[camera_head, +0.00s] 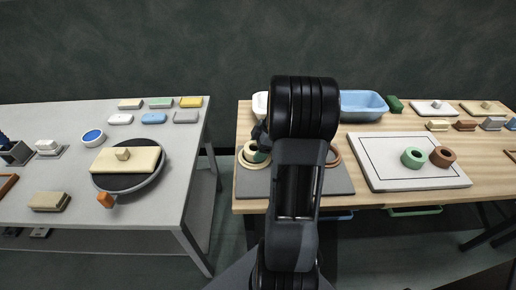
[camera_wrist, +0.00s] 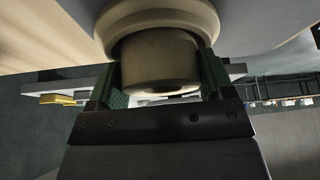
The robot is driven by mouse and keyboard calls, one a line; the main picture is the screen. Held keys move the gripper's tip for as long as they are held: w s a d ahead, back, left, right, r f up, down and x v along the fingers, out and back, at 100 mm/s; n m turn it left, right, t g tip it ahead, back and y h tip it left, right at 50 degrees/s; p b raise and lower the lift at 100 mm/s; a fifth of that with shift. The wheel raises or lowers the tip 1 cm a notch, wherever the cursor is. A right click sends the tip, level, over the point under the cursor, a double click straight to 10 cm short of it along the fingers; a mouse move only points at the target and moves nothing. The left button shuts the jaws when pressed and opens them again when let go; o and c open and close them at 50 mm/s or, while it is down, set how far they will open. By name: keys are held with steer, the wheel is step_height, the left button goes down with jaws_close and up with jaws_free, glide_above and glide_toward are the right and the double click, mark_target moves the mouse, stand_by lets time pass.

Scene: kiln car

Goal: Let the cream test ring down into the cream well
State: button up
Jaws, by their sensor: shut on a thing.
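My gripper (camera_head: 256,150) is at the left part of a grey board on the wooden table, partly hidden by my arm. In the wrist view my gripper (camera_wrist: 160,82) has its green-padded jaws shut on the cream test ring (camera_wrist: 160,65), one pad on each side. The wider cream well (camera_wrist: 160,12) shows right behind the ring, its round rim surrounding the ring's far end. I cannot tell how deep the ring sits, or whether it touches the well. In the head view the cream well (camera_head: 243,160) shows beside my gripper on the grey board (camera_head: 341,182).
A brown well (camera_head: 335,155) is partly hidden behind my arm. A green ring (camera_head: 412,158) and a brown ring (camera_head: 443,156) stand on an outlined white board (camera_head: 400,180) at right. A blue basin (camera_head: 364,106) is behind. A grey table (camera_head: 60,120) with several blocks stands left.

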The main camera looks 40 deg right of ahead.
steer(key=o, duration=1.1)
steer(key=shift+c, duration=0.2)
steer(key=v, duration=1.3)
steer(key=shift+s+d+r, duration=0.15)
steer(key=shift+r, duration=0.25)
